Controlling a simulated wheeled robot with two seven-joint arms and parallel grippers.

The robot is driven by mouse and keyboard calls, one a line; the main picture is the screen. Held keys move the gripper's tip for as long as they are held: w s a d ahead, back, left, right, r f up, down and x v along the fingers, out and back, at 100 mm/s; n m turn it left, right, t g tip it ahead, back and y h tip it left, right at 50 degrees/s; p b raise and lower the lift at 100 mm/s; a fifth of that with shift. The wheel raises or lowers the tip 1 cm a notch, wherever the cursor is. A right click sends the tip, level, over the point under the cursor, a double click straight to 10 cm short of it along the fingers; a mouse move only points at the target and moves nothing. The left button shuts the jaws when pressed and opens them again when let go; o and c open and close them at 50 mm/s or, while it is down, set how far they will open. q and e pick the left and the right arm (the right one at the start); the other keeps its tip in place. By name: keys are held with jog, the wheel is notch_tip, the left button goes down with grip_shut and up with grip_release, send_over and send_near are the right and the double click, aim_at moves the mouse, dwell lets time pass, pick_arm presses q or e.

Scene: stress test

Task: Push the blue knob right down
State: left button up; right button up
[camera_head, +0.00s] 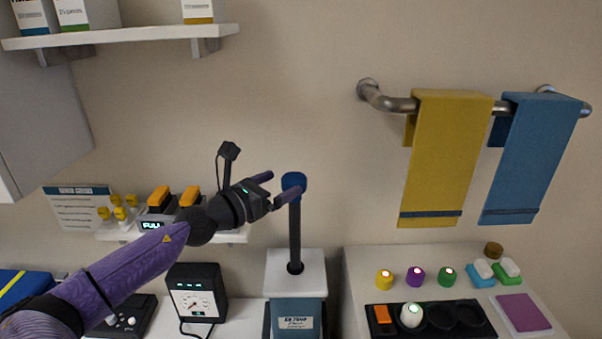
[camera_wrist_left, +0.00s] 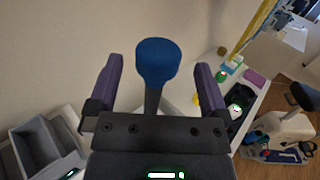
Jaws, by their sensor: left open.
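The blue knob (camera_head: 294,182) sits on top of a dark upright rod that rises from a white-topped blue pump box (camera_head: 297,312) on the counter. My left gripper (camera_head: 268,186) is at about the knob's height in the head view, its two fingers spread apart. In the left wrist view the blue knob (camera_wrist_left: 157,60) shows between and beyond the tips of the open left gripper (camera_wrist_left: 156,88). I see no clear contact between fingers and knob. A long stretch of rod shows between knob and box. My right gripper is in neither view.
A gauge box (camera_head: 198,293) stands left of the pump. A shelf (camera_head: 236,236) with orange-topped items is behind my left arm. At the right, a counter holds colored knobs and a black tray (camera_head: 379,332). A yellow towel (camera_head: 440,160) hangs above it.

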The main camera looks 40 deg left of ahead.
aim_at(285, 182)
pick_arm(q)
jog(key=shift+w+d+p, duration=0.2)
jog(key=shift+w+p, duration=0.2)
jog(key=shift+w, duration=1.95)
grip_shut()
